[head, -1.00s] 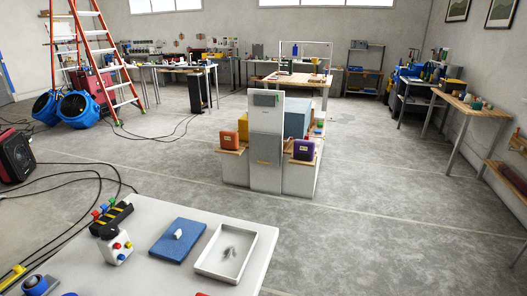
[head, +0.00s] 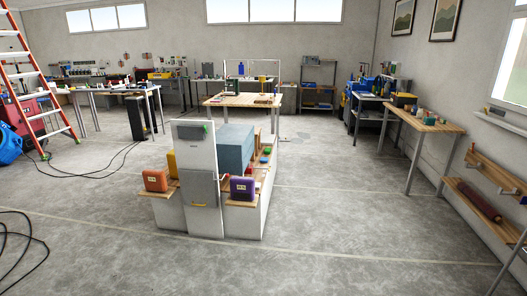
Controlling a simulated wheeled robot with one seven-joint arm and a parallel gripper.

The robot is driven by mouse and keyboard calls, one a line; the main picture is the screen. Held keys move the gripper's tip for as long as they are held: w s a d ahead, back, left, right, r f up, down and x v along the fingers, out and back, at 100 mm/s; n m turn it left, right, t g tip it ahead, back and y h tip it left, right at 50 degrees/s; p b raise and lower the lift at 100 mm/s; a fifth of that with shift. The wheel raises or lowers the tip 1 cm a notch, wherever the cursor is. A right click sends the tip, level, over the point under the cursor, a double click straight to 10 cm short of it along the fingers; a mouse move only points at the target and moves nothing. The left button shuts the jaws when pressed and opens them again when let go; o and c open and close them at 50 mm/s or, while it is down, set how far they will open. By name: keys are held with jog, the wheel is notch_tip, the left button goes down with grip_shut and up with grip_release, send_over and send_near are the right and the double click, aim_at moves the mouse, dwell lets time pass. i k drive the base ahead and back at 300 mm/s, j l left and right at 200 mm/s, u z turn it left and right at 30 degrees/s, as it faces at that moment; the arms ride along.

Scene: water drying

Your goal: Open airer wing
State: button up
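I cannot make out an airer or a wing of one for certain in the head view. A thin white frame (head: 279,88) stands upright at the back wooden-topped table, too far off to tell what it is. A slanting grey bar (head: 512,262) is cut off by the lower right edge, and what it belongs to is hidden. My gripper is not in view.
A white and grey cabinet unit (head: 201,190) with side shelves stands mid-floor, holding an orange box (head: 155,181) and a purple box (head: 242,187). A wooden table (head: 428,119) and wall shelves (head: 480,203) line the right. An orange ladder (head: 30,90) and black cables (head: 25,235) are left.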

aim_at(199, 187)
jog(key=i+l, duration=0.1)
jog(key=i, duration=0.45)
jog(key=i+l, duration=0.15)
jog(key=i, duration=0.4)
jog(key=i+l, duration=0.1)
jog(key=i, duration=0.45)
jog(key=i+j+u, duration=0.1)
jog(key=i+u, duration=0.35)
jog(key=i, duration=0.5)
jog(key=i+l+u, duration=0.2)
jog(key=i+u, duration=0.25)
jog(key=i, duration=0.5)
jog(key=i+j, duration=0.2)
jog(key=i, duration=0.2)
jog(key=i+j, duration=0.2)
jog(key=i, duration=0.15)
jog(key=i+j, duration=0.25)
jog(key=i, duration=0.15)
jog(key=u, duration=0.05)
